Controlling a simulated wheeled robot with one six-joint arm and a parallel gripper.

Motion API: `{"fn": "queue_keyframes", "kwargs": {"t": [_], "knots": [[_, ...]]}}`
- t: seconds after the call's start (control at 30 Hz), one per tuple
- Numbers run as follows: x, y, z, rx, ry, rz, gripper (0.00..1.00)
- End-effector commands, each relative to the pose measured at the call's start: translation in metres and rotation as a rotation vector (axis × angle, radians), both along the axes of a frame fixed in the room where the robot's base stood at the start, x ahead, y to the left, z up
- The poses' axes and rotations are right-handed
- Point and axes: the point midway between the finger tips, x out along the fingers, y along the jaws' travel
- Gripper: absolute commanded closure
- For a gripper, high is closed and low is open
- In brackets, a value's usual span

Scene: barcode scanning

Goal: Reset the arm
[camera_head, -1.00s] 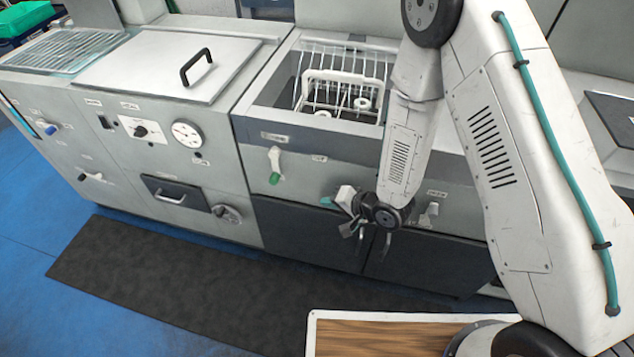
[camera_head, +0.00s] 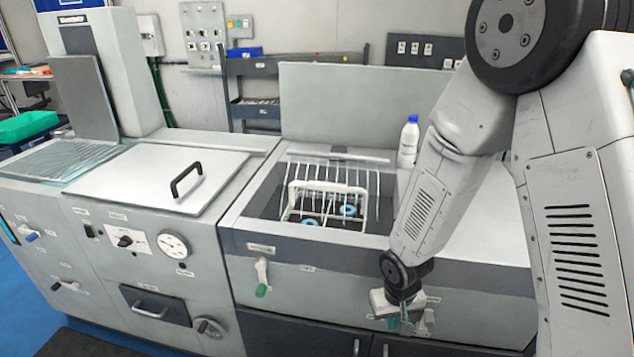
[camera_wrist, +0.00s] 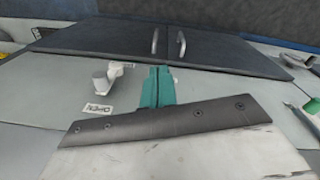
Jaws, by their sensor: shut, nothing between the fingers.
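My arm (camera_head: 440,180) hangs down in front of the right-hand machine in the head view, bent at its elbow. My gripper (camera_head: 403,322) is at its lower end, pointing down by the machine's front panel. In the wrist view the teal fingers (camera_wrist: 157,88) are shut together with nothing between them. The machine's panel and dark cabinet doors (camera_wrist: 170,42) lie beyond them. I cannot tell from these views how far the fingers are from the panel.
A white valve handle (camera_wrist: 112,75) is left of the fingers. A green-tipped handle (camera_head: 262,277) is on the panel. The open basin holds a white rack (camera_head: 335,200). A white bottle (camera_head: 409,142) stands behind. A flat lid with black handle (camera_head: 186,180) is at left.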

Motion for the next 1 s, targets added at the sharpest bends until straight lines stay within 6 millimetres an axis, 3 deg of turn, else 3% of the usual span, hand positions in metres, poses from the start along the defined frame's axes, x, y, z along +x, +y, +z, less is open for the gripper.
{"fn": "queue_keyframes", "kwargs": {"t": [0.03,0.1,0.5,0.8,1.0], "knots": [[-0.001,-0.010,0.026,-0.024,0.014,-0.002,1.00],[-0.011,-0.024,0.057,-0.058,0.053,0.001,1.00],[-0.095,-0.070,0.211,-0.073,0.216,-0.018,1.00],[-0.164,-0.082,0.293,0.010,0.174,-0.062,1.00],[-0.182,-0.088,0.325,0.047,0.025,-0.113,1.00]]}}
